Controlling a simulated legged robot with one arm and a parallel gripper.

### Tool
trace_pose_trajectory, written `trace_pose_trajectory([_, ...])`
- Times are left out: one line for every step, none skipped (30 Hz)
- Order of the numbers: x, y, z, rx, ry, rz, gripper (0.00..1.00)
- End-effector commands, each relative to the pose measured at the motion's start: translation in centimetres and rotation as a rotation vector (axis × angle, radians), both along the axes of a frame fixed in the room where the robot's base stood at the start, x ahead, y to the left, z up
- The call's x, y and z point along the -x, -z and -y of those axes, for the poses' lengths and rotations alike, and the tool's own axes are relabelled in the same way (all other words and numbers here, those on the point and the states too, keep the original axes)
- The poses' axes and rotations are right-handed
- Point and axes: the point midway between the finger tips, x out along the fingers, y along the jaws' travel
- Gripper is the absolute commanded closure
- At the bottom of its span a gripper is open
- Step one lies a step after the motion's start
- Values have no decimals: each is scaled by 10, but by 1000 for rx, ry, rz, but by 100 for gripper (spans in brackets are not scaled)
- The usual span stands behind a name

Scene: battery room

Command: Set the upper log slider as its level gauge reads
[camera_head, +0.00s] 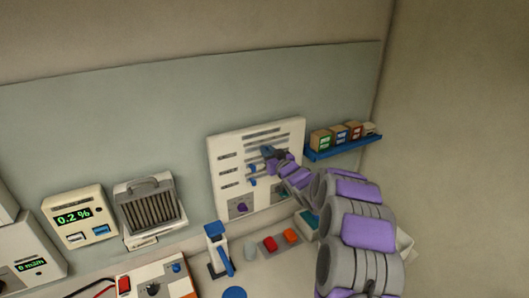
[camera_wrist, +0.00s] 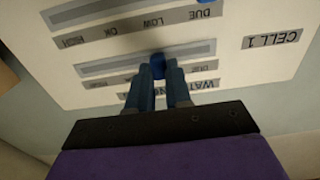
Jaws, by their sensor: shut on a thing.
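The white log panel (camera_head: 228,198) is on the back wall, with slots, dark labels and knobs. My gripper (camera_head: 268,153) is at its upper middle and hides part of it. In the wrist view the panel shows upside down, with a CELL 1 label (camera_wrist: 275,38). There my gripper (camera_wrist: 162,70) is shut on a blue slider knob (camera_wrist: 158,60) in the slot nearest the panel's heading, so the upper one. Fine print along that slot is partly hidden by the fingers. Another blue knob (camera_wrist: 206,3) shows at the top picture edge, on the other slot. I cannot pick out the level gauge.
A blue shelf (camera_head: 340,148) with several small boxes is right of the panel. A 0.2 % meter (camera_head: 73,216) and a finned grey unit (camera_head: 150,210) stand left.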

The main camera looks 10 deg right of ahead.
Motion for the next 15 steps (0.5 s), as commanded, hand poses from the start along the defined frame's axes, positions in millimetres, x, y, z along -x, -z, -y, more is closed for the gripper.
trace_pose_trajectory([0,0,0,0,-1,-1,100])
trace_pose_trajectory([0,0,0,0,-1,-1,100])
trace_pose_trajectory([0,0,0,0,-1,-1,100])
trace_pose_trajectory([0,0,0,0,-1,-1,100])
trace_pose_trajectory([0,0,0,0,-1,0,100])
trace_pose_trajectory([0,0,0,0,-1,0,100])
trace_pose_trajectory([0,0,0,0,-1,0,80])
trace_pose_trajectory([0,0,0,-1,-1,0,77])
trace_pose_trajectory([0,0,0,0,-1,0,74])
trace_pose_trajectory([0,0,-1,0,-1,0,71])
trace_pose_trajectory([0,0,-1,0,-1,0,68])
trace_pose_trajectory([0,0,0,0,-1,0,64])
trace_pose_trajectory([0,0,-1,0,-1,0,61])
trace_pose_trajectory([0,0,-1,0,-1,0,58])
trace_pose_trajectory([0,0,-1,0,-1,0,55])
